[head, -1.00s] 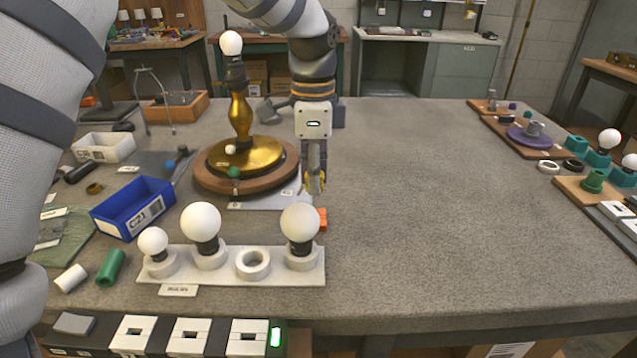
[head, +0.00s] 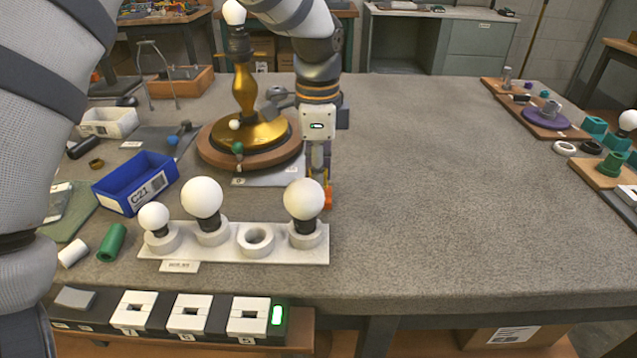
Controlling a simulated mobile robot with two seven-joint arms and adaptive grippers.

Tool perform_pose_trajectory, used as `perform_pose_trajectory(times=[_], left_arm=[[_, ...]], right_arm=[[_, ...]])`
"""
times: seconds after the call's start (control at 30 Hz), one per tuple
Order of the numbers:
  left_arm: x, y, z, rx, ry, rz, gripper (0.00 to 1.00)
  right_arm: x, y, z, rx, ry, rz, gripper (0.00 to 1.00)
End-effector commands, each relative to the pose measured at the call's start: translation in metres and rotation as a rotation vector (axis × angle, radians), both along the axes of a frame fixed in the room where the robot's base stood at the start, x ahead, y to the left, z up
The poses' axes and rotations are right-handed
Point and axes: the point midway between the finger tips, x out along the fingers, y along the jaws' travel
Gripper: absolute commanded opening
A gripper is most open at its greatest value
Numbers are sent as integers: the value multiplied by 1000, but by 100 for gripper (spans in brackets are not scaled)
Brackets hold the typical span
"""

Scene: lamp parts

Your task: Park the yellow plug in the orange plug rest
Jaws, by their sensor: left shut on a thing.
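My left gripper (head: 319,180) points down at the middle of the table, right of the lamp base. It is shut on the yellow plug, which is mostly hidden by the fingers at this size. The orange plug rest (head: 328,196) is a small orange block just behind the right-hand large bulb, partly hidden by that bulb. The fingertips are at the rest in the picture; I cannot tell whether the plug touches it or sits in it. My right gripper is not in view.
A white bulb rack (head: 205,247) with round white bulbs stands just in front of the rest. The brass lamp (head: 244,95) on its round wooden base (head: 215,158) stands close left of the gripper. A blue bin (head: 135,185) is further left.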

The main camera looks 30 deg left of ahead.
Motion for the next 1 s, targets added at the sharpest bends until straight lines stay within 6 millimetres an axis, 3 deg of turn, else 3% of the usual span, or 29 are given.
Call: perform_pose_trajectory(times=[0.13,0.17,0.23,1.0], left_arm=[[0,0,0,0,0,0,0],[0,0,0,0,0,0,15],[0,0,0,0,0,0,0],[0,0,-7,0,1,0,0]], right_arm=[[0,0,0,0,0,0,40],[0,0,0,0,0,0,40],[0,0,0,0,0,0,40],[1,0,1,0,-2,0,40]])
